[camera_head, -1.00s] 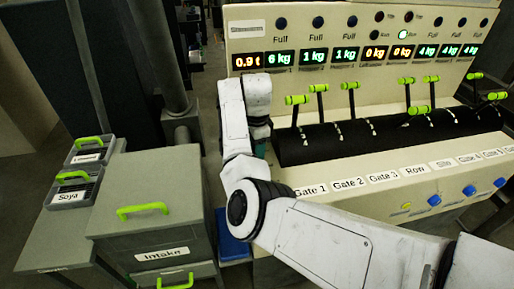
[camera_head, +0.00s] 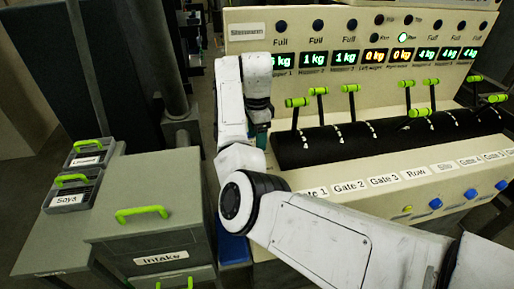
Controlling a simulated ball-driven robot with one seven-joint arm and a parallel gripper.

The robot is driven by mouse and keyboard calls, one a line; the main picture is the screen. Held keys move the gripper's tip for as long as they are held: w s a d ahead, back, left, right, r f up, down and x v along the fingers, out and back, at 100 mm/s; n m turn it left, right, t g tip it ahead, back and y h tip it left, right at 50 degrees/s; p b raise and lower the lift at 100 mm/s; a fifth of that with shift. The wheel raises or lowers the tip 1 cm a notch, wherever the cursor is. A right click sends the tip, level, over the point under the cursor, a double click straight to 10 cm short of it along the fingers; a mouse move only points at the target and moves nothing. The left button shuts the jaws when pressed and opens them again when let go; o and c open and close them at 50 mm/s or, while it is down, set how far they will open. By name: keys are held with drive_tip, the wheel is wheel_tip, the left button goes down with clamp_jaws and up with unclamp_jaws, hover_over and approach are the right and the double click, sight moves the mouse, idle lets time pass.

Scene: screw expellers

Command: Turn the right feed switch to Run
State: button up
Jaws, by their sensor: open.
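I cannot single out the right feed switch or read its position. The console (camera_head: 290,160) has several blue knobs on its lower front, including one below the Silo label (camera_head: 435,203), with a small yellow-green button (camera_head: 407,209) to their left. My gripper (camera_head: 262,137) hangs pointing down at the console's left end, partly hidden by my arm. Its jaws are open, and nothing shows between them.
Several green-handled levers (camera_head: 297,102) rise from a black drum (camera_head: 330,152) across the console. My forearm covers part of the Gate label row. A grey Intake cabinet (camera_head: 165,230) and two small bins, one labelled Soya (camera_head: 72,200), stand at the left.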

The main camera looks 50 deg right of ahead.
drive_tip(key=shift+r, duration=2.35)
